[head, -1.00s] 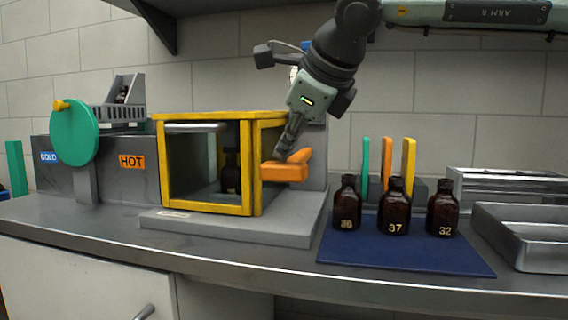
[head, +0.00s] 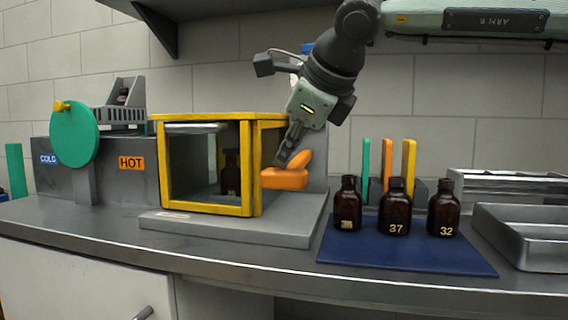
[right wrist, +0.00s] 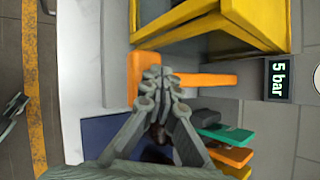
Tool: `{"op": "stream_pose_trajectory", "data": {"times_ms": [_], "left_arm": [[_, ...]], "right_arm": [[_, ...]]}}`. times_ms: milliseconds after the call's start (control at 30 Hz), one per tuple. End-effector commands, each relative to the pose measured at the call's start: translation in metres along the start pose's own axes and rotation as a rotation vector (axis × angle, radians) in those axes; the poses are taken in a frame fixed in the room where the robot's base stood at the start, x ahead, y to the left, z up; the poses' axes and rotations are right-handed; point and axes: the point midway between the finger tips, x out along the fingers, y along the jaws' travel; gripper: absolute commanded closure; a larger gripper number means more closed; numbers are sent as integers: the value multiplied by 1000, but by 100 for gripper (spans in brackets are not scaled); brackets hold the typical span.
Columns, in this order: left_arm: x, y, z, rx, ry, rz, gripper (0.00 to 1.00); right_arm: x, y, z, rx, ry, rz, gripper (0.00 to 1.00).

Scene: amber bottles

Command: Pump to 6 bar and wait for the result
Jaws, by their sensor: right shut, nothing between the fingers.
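The orange pump handle (head: 285,179) sticks out at the right side of the yellow-framed chamber (head: 247,165); it also shows in the right wrist view (right wrist: 208,81). A small display (right wrist: 278,80) in the right wrist view reads "5 bar". An amber bottle (head: 231,175) stands inside the chamber behind the clear front. My right gripper (head: 282,160) is shut and empty, its fingertips at the top of the orange handle; they also show over it in the right wrist view (right wrist: 158,82). Whether they touch it is hard to tell.
Amber bottles, including 37 (head: 395,210) and 32 (head: 443,210), stand on a blue mat (head: 420,257). Behind them are green and orange-yellow upright paddles (head: 409,165). A metal tray (head: 525,240) is at right; the hot-cold unit (head: 140,185) is at left.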

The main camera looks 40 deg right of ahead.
Motion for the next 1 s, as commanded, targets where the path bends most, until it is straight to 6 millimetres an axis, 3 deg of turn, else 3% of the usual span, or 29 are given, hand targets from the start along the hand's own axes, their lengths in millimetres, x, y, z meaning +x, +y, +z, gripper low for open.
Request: {"op": "stream_pose_trajectory", "data": {"times_ms": [1000], "left_arm": [[12,3,4,0,0,0,33]], "right_arm": [[10,7,-7,0,2,1,100]]}}
